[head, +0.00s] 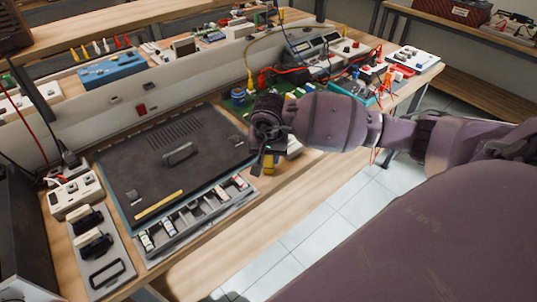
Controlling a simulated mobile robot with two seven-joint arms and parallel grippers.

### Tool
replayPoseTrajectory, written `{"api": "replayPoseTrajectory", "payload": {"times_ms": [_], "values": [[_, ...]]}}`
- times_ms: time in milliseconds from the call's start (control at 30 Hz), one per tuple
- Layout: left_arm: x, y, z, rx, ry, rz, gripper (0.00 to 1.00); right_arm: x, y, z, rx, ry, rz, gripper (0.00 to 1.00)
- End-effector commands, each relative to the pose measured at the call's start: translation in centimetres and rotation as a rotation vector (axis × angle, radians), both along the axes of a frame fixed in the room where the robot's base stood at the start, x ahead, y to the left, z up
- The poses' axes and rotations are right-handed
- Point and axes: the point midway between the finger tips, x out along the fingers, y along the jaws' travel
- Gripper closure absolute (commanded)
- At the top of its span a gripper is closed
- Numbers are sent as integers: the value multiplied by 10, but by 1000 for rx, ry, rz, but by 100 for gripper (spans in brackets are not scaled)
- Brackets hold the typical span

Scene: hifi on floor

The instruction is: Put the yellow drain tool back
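My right gripper (265,160) reaches in from the right and points down over the bench's front edge, just right of the dark hi-fi unit (165,150). A small yellow piece (268,165) shows at its fingertips. It may be the yellow drain tool, but it is mostly hidden by the gripper, and I cannot tell whether the fingers are shut on it. A flat yellow strip (158,206) lies on the front left of the unit's dark top. My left gripper is not in view.
A parts tray (207,212) with several compartments lies along the unit's front. A white device (75,195) stands at left. A green circuit board (240,99), meters and red and yellow cables crowd the bench behind my gripper. Tiled floor (345,215) is clear.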

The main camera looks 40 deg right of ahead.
Motion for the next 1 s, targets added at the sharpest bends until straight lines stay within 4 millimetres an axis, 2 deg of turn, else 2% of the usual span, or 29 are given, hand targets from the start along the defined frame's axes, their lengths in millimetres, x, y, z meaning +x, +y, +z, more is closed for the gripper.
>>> {"api": "replayPoseTrajectory", "payload": {"times_ms": [33,167,433,567,667,1000], "values": [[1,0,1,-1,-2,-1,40,0,0,-1,0,0,0,62],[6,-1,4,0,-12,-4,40,0,0,0,0,0,0,43],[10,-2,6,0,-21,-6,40,0,0,0,1,1,0,43],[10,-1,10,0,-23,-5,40,0,1,7,1,-2,1,43],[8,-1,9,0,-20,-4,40,-1,2,20,1,-3,1,43],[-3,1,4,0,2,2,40,-8,8,85,-1,-3,2,43]]}}
